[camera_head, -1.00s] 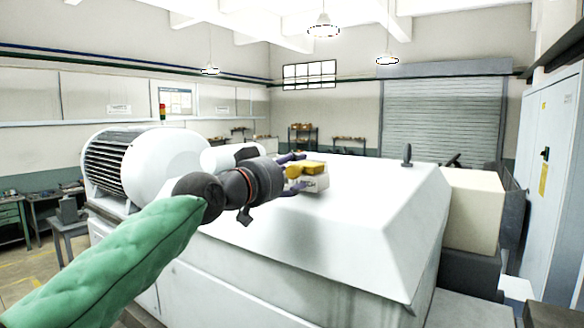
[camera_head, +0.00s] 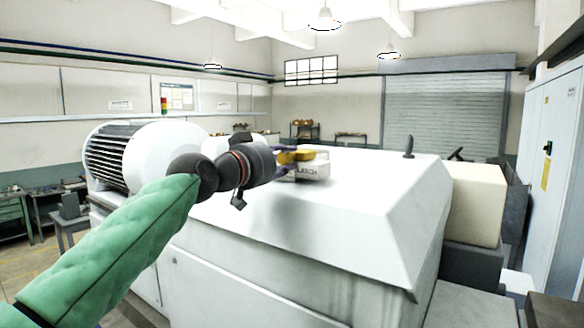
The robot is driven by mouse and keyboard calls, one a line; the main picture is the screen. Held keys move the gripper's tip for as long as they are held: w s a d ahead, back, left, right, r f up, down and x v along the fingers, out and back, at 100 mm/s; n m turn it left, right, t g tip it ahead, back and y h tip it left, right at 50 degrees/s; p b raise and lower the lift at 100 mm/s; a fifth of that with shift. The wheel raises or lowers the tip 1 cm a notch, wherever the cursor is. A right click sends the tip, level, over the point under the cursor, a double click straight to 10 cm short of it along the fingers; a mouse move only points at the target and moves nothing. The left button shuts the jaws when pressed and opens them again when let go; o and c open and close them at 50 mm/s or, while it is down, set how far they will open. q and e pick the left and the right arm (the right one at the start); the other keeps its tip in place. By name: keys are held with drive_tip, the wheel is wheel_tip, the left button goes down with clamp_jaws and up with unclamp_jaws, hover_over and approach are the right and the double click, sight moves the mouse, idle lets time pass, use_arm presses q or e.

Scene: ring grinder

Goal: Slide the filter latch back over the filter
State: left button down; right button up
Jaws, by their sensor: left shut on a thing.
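My left gripper (camera_head: 285,158), at the end of the green-sleeved arm, reaches in from the left over the white machine top. Its fingers are small and partly hidden behind the dark wrist. It is shut on a yellow piece (camera_head: 302,154), which looks like the filter latch. The yellow piece lies at the upper left of a small white labelled block (camera_head: 314,171) on the machine top. The label seems to read "LATCH". I cannot tell which part is the filter. My right gripper is not in view.
The large white machine housing (camera_head: 340,230) fills the middle, with a dark upright knob (camera_head: 408,147) on its top right. A ribbed motor (camera_head: 108,158) stands at the left. A beige box (camera_head: 477,200) is at the right. The housing top right of the block is clear.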

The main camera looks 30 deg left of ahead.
use_arm(q)
drive_tip(key=shift+w+a+f+b, duration=0.15)
drive_tip(key=shift+a+b, duration=0.5)
drive_tip(key=shift+a, duration=0.45)
drive_tip(key=shift+r, duration=0.2)
drive_tip(key=c, duration=1.1)
unclamp_jaws()
drive_tip(key=shift+o, duration=0.9)
drive_tip(key=shift+w+a+f, duration=0.1)
drive_tip(key=shift+a, duration=0.1)
drive_tip(key=shift+s+d, duration=0.1)
drive_tip(key=shift+s, duration=0.4)
drive_tip(key=s+a, duration=0.1)
drive_tip(key=s, duration=1)
